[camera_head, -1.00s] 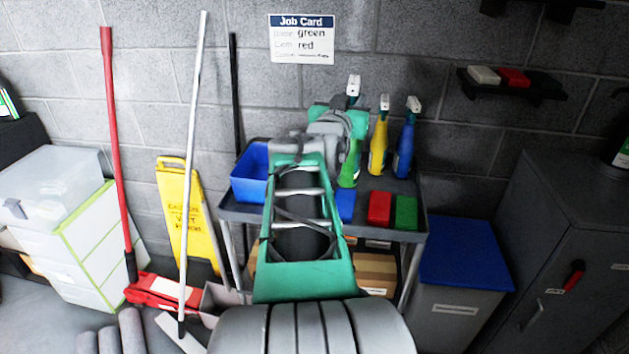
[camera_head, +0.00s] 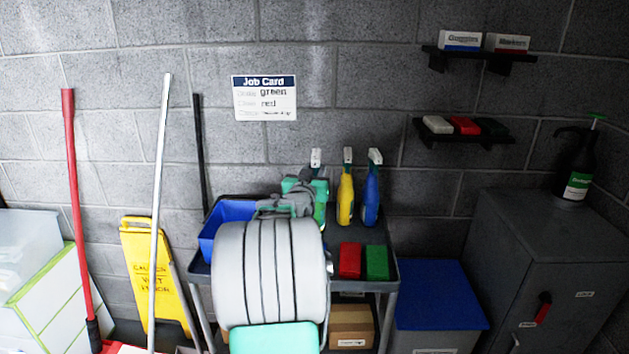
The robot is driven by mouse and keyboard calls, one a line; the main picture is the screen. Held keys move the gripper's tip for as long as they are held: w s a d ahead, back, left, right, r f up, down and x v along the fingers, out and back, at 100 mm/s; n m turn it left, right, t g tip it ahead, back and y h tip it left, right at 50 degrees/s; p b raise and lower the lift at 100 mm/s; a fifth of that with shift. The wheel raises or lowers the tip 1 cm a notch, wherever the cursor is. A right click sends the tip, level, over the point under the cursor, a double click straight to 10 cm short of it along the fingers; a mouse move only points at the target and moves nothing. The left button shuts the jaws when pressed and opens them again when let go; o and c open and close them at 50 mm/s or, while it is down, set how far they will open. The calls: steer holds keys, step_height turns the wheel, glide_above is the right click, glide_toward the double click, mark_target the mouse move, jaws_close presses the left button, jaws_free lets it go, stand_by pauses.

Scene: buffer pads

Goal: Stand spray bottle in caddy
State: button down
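Three spray bottles stand upright in a row at the back of the cart top: a green one (camera_head: 320,211), a yellow one (camera_head: 345,200) and a blue one (camera_head: 371,197). The green bottle is partly covered by my arm. A blue open-topped caddy (camera_head: 226,218) sits at the cart's left end, its right part hidden by my arm. My gripper (camera_head: 314,193) is by the green bottle, in front of or at it. Its fingers are hidden behind my wrist, so I cannot tell whether it touches or holds the bottle.
A red pad (camera_head: 350,260) and a green pad (camera_head: 377,262) lie at the front right of the cart (camera_head: 392,287). A job card (camera_head: 264,98) on the wall reads green and red. Poles and a yellow wet-floor sign (camera_head: 151,273) stand left. A blue-lidded bin (camera_head: 437,290) stands right.

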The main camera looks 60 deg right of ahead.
steer(key=shift+w+d+f, duration=0.2)
steer(key=shift+d+f, duration=0.15)
steer(key=shift+d, duration=0.05)
steer(key=shift+f, duration=1.45)
steer(key=shift+f, duration=0.15)
steer(key=c, duration=1.5)
jaws_free()
steer(key=shift+f, duration=0.25)
steer(key=o, duration=0.4)
steer(key=shift+a+r, duration=0.1)
